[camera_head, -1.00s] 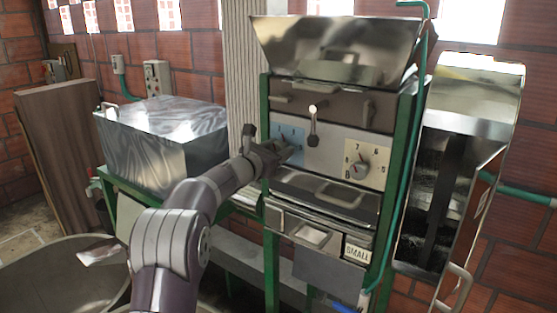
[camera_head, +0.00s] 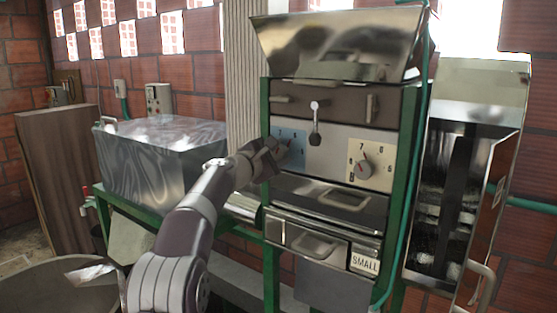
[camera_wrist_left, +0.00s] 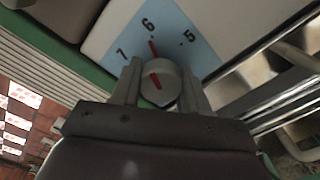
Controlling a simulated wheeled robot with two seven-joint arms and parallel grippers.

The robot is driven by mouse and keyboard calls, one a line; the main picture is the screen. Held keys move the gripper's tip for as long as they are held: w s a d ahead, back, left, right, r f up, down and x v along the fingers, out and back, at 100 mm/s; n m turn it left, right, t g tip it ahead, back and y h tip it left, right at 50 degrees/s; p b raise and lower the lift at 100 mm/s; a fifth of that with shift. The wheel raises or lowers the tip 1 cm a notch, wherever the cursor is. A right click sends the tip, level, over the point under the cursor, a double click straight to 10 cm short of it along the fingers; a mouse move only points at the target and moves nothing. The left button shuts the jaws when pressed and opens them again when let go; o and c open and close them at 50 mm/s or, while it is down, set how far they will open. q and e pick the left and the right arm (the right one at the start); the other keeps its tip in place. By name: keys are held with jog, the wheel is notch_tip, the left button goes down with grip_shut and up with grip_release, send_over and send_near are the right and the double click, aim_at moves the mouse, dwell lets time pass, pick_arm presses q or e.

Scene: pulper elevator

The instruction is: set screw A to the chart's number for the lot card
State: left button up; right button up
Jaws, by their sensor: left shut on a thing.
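My left gripper (camera_head: 279,153) is at the blue dial plate (camera_head: 300,137) on the machine's front. In the left wrist view its two fingers (camera_wrist_left: 160,88) are shut on either side of a round grey knob (camera_wrist_left: 162,78). The knob has a red mark, and another red line lies in front of it, pointing close to the 6 on the blue plate (camera_wrist_left: 185,22). The 5 and 7 show to either side. No letter can be read on this dial. A card reading SMALL (camera_head: 365,263) is on the machine's lower front. My right gripper is not in view.
A second knob (camera_head: 363,168) with a red pointer sits on a pale plate to the right. A lever (camera_head: 315,125) stands between the dials. Drawer-like handles (camera_head: 313,245) jut out below. A metal box (camera_head: 160,160) is at left, a tall metal chute (camera_head: 465,150) at right.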

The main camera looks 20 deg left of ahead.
pick_arm(q)
jog(key=shift+f+m, duration=0.2)
jog(key=shift+m, duration=0.2)
jog(key=o, duration=1)
jog(key=shift+r, duration=0.1)
jog(key=shift+o, duration=0.2)
jog(key=shift+s+a+b, duration=0.15)
jog(key=shift+s+b, duration=0.15)
jog(key=shift+b, duration=0.3)
jog(key=b+v, duration=0.4)
jog(key=v, duration=0.1)
jog(key=shift+s+a+f, duration=0.1)
jog(key=shift+s+f, duration=0.05)
jog(key=shift+f, duration=0.25)
jog(key=b, duration=0.3)
send_near(275, 158)
jog(key=shift+s+a+r, duration=0.2)
jog(key=shift+s+r, duration=0.3)
jog(key=shift+s, duration=0.3)
